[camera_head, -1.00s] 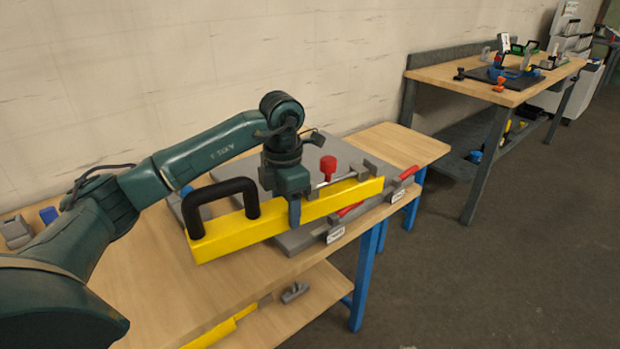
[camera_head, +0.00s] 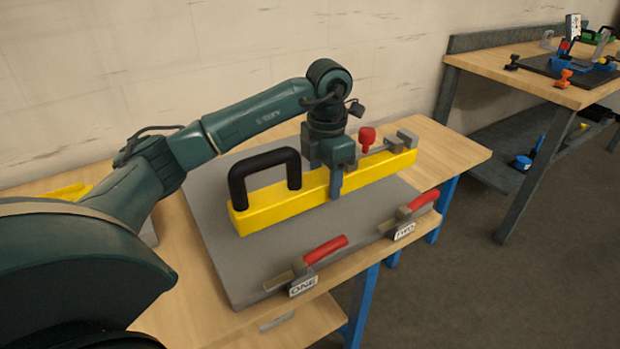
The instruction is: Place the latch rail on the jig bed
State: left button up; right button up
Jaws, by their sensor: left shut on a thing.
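The latch rail is a long yellow bar (camera_head: 284,207) with a black arched handle (camera_head: 264,162) at its left end. It lies over the grey jig bed (camera_head: 228,262), near the bed's back side. I cannot tell whether it touches the bed or is just above it. My left gripper (camera_head: 337,188) points down and is shut on the rail near its middle. A red knob (camera_head: 367,138) and grey fittings (camera_head: 406,138) show behind the rail's right part. My right gripper is not in view.
Two red-handled clamps, ONE (camera_head: 322,250) and TWO (camera_head: 423,200), stand along the bed's front edge. The wooden bench (camera_head: 452,152) is clear at right. A second bench (camera_head: 504,63) with tools stands at the far right. Something yellow (camera_head: 68,192) lies at left.

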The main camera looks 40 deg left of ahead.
pick_arm(q)
send_over(323, 227)
notch_tip(323, 227, down, 5)
jog(key=shift+f, duration=2.25)
jog(key=shift+f, duration=0.1)
jog(key=o, duration=1.4)
jog(key=shift+f, duration=0.1)
jog(key=shift+o, duration=0.2)
jog(key=shift+r, duration=0.35)
notch_tip(323, 227, up, 12)
jog(key=shift+f, duration=0.2)
